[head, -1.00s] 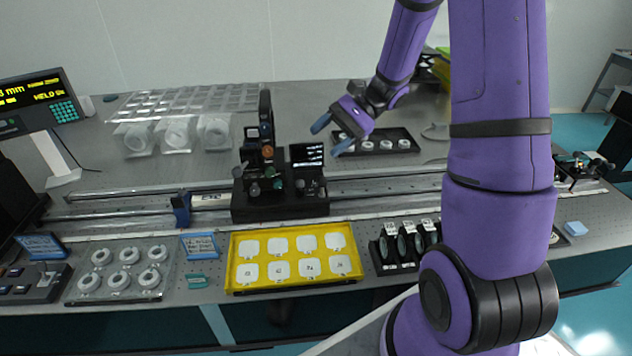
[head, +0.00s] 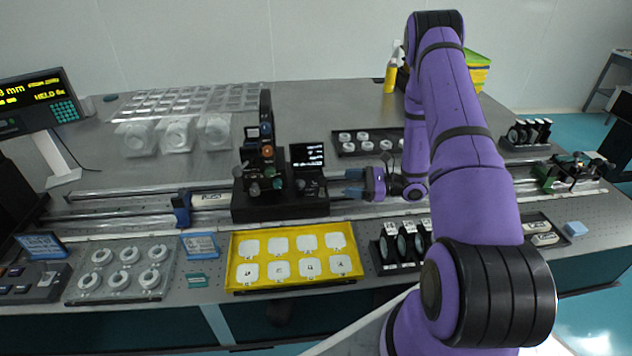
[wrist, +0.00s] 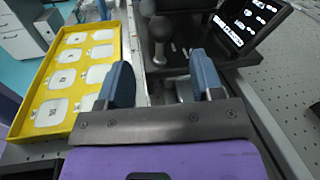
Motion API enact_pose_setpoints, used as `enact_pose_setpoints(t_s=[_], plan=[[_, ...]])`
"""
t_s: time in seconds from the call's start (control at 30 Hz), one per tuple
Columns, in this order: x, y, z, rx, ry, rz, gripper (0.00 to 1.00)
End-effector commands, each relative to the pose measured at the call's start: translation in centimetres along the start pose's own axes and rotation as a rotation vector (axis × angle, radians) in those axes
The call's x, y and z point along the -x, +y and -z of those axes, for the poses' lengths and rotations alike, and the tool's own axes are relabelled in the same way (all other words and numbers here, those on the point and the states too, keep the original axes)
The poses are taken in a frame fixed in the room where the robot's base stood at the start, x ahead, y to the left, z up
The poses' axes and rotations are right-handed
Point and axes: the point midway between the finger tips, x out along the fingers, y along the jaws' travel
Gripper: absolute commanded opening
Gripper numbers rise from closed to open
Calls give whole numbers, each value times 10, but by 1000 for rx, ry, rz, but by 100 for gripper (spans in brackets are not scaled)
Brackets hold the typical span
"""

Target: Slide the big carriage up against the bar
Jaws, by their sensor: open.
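The big carriage (head: 280,207) is a black block on the long rail, carrying knobs, a tall black optics mount and a small screen. A blue upright stop (head: 181,209), which may be the bar, stands on the rail left of the carriage, with a gap between them. My gripper (head: 352,184) is open and low over the rail, just right of the carriage, its blue fingers pointing at it. In the wrist view my gripper (wrist: 163,82) shows the carriage (wrist: 185,57) just ahead of its fingers. I cannot tell whether they touch.
A yellow tray (head: 296,285) of white pieces lies in front of the rail. Black lens holders (head: 402,246) stand front right, and a dark tray (head: 365,143) lies behind the rail. A green-based carriage (head: 550,178) is at the right end.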

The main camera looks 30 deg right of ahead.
Motion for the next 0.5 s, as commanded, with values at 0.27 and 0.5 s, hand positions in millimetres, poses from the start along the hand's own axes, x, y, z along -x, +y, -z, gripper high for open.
enact_pose_setpoints(t_s=[0.27,0.5], plan=[[-32,0,0,0,-1,-3,60],[-75,1,0,0,-1,-4,60]])
